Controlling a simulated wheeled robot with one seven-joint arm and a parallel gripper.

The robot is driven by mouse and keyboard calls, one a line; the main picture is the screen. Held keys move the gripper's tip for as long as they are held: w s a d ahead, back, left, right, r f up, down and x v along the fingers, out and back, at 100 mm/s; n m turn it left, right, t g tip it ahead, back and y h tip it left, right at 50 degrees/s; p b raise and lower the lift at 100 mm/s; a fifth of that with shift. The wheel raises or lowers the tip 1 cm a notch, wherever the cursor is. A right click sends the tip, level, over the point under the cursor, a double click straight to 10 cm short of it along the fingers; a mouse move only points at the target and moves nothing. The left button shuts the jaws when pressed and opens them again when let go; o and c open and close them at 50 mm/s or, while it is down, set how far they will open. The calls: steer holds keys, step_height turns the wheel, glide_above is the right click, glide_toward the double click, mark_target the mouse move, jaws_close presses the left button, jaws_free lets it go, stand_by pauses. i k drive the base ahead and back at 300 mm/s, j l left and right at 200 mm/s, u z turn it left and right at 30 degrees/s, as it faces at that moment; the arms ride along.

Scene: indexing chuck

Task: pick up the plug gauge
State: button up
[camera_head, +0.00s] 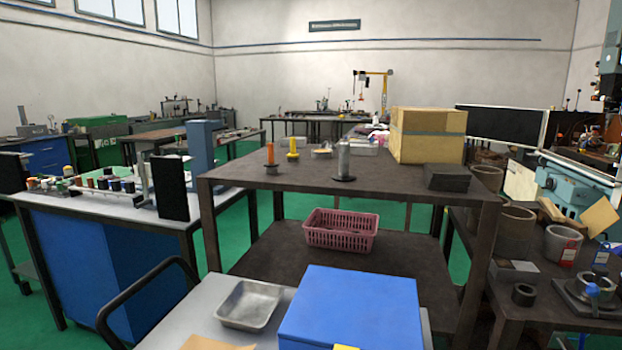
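I cannot tell for certain which object is the plug gauge. A grey upright cylinder on a dark round base (343,160) stands near the middle of the dark workbench (240,178). To its left on the same bench are a small orange upright piece (270,154) and a yellow one (293,148), each on a dark foot. All are small in this view. My gripper is not in view.
A cardboard box (428,135) and a dark block (446,177) stand on the bench's right. A pink basket (340,231) sits on the lower shelf. A blue box (350,310) and metal tray (249,304) are in front. The bench's front middle is clear.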

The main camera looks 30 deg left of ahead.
mark_target(271, 166)
steer(key=j, duration=0.6)
steer(key=k+j+z, duration=0.1)
steer(key=j, duration=0.5)
steer(key=k+j, duration=0.15)
steer(key=j, duration=0.5)
steer(key=j+z, duration=0.1)
steer(key=j, duration=0.4)
steer(key=k+j+z, duration=0.1)
steer(key=j, duration=0.8)
steer(key=k+j+z, duration=0.15)
steer(key=j, duration=0.35)
steer(key=j+z, duration=0.1)
steer(key=j, duration=0.35)
steer(key=k+j+z, duration=0.1)
steer(key=j, duration=0.35)
steer(key=k, duration=0.05)
